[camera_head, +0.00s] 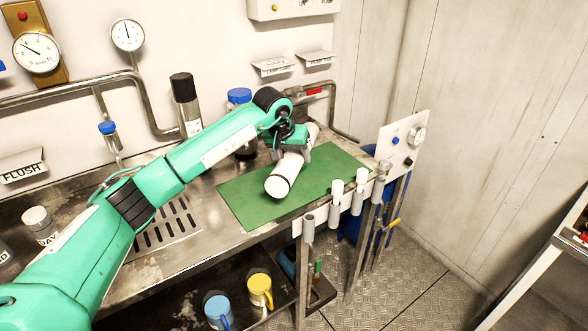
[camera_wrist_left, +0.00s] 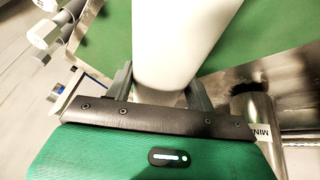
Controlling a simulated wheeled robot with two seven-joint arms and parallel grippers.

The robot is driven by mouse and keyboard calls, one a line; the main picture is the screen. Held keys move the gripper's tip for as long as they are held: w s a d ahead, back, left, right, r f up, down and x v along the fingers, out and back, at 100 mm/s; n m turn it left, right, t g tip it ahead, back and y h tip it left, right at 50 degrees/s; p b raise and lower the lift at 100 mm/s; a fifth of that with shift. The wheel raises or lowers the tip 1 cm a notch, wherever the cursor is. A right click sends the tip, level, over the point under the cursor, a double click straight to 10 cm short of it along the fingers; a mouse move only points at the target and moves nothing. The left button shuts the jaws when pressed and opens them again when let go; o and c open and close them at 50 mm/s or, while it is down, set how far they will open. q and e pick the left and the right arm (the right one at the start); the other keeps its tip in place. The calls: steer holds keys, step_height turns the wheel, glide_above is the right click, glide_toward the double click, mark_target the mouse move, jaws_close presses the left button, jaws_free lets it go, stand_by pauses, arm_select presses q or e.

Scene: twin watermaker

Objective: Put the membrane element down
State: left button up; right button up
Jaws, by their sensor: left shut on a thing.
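The membrane element (camera_head: 284,177) is a white cylinder lying on its side at the green mat (camera_head: 242,209) on the steel bench. In the head view my left gripper (camera_head: 293,150) is over its middle, with one end of the cylinder toward the camera. In the left wrist view the white cylinder (camera_wrist_left: 178,45) runs between the two fingers of my left gripper (camera_wrist_left: 160,84), which is shut on it. The green mat fills much of the background there. I cannot tell whether the cylinder touches the mat. My right gripper is not in view.
A dark cylinder (camera_head: 185,103) and a blue-capped container (camera_head: 240,97) stand behind the mat. Blue and yellow mugs (camera_head: 260,290) sit on the lower shelf. The mat's right part is clear.

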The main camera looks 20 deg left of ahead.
arm_select(q)
step_height(320, 180, down, 6)
steer(key=shift+r+p, duration=0.15)
steer(key=shift+p, duration=0.25)
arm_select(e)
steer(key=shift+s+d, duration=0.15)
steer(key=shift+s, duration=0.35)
arm_select(q)
steer(key=o, duration=1.4)
steer(key=shift+c, duration=0.2)
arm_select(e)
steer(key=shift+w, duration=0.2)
